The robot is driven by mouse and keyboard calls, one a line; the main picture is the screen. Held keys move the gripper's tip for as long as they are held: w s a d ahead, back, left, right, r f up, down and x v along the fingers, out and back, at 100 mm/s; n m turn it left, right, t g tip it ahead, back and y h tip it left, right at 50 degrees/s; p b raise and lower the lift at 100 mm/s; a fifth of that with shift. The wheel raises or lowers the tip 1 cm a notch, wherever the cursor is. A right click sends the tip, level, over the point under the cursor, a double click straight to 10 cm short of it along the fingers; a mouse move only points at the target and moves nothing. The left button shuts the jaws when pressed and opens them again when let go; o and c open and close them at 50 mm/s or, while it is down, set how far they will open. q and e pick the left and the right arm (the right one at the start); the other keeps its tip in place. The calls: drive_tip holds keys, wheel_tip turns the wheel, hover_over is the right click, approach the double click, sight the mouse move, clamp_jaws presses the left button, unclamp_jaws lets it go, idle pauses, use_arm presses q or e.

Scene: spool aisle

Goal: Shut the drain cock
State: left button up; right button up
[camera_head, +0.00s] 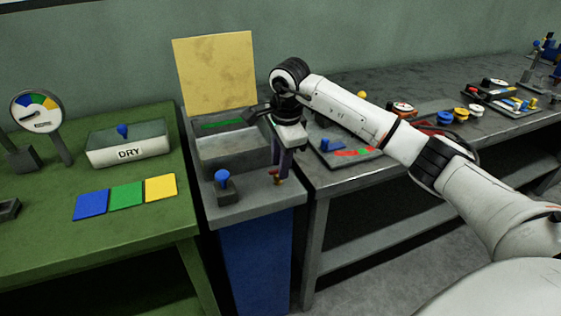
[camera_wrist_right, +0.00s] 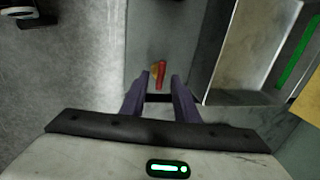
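The drain cock (camera_wrist_right: 162,74) shows in the right wrist view as a small red lever beside a brass-coloured body on a grey surface. In the head view a small red and brass part of it (camera_head: 278,180) shows just below my right gripper (camera_head: 283,168), at the right side of the grey basin (camera_head: 212,162). In the wrist view my right gripper (camera_wrist_right: 160,82) has its two purple fingers apart, with the red lever between or just beyond the tips. I cannot tell whether they touch it. My left gripper is not in view.
A blue-knobbed post (camera_head: 223,183) stands on the basin's front ledge. A yellow panel (camera_head: 215,72) rises behind. On the left, a green table (camera_head: 125,232) holds a DRY box (camera_head: 130,145) and coloured tiles. A grey bench (camera_head: 345,178) with several parts stands on the right.

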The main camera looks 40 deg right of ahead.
clamp_jaws()
drive_tip(key=m+p, duration=0.1)
drive_tip(key=m, duration=0.2)
drive_tip(key=shift+a+r+m+h, duration=0.1)
drive_tip(key=shift+m+h, duration=0.2)
drive_tip(key=m+p, duration=0.1)
drive_tip(key=m, duration=0.2)
drive_tip(key=shift+a+m+g+h, duration=0.1)
drive_tip(key=shift+m+g+h, duration=0.2)
drive_tip(key=shift+g, duration=0.1)
drive_tip(key=m+g+p, duration=0.1)
drive_tip(key=m, duration=0.4)
drive_tip(key=shift+w+a, duration=0.15)
drive_tip(key=shift+w+a+m+g+p, duration=0.1)
drive_tip(key=shift+m+g+p, duration=0.1)
drive_tip(key=shift+m, duration=1.2)
drive_tip(key=shift+w+m+g+p, duration=0.1)
drive_tip(key=shift+m+g+p, duration=0.1)
drive_tip(key=shift+m, duration=1.2)
